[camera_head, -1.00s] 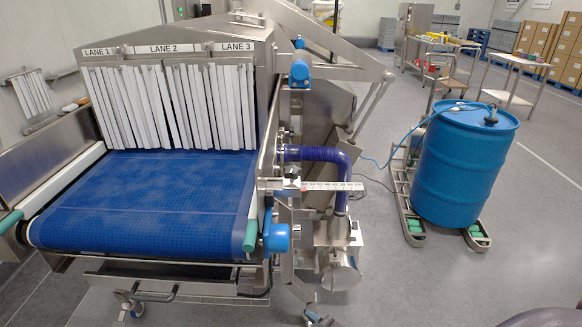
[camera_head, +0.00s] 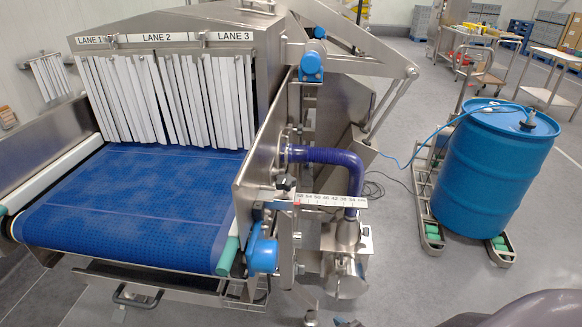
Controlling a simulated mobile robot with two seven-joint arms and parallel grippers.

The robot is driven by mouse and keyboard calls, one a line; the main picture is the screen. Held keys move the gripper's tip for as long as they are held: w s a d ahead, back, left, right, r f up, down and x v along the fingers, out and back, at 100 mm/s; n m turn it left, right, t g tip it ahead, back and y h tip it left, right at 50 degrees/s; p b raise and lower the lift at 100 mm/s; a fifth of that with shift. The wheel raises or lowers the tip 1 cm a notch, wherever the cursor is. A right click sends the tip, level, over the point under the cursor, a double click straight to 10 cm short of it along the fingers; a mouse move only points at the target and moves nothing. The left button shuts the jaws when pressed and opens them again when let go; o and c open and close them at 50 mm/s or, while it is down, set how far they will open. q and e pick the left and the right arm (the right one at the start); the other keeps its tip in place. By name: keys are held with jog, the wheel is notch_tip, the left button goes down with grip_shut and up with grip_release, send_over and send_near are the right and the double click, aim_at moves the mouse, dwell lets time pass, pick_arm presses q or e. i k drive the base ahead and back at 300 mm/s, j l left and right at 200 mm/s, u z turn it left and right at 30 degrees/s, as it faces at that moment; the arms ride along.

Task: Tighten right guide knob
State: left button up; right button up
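A small dark knob (camera_head: 286,184) sits on top of the bracket at the left end of a white ruler scale (camera_head: 335,202). The scale sticks out to the right from the right side of the conveyor. This looks like the right guide knob, but it is too small to tell how tight it is. The blue conveyor belt (camera_head: 125,200) lies to its left, and a blue motor-like housing (camera_head: 263,252) is below it. Neither of my grippers shows in the view. A dark rounded shape at the bottom right edge may be part of my arm.
White strip curtains (camera_head: 165,100) hang at the tunnel mouth under the lane labels. A dark blue hose (camera_head: 330,155) curves down just behind the scale. A blue drum (camera_head: 492,160) stands on a wheeled frame at right. Grey floor between is mostly clear.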

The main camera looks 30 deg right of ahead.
aim_at(285, 183)
jog(key=i+l+u, duration=0.1)
jog(key=l+u, duration=0.15)
jog(key=l, duration=0.8)
jog(key=l+u, duration=0.25)
jog(key=l, duration=0.85)
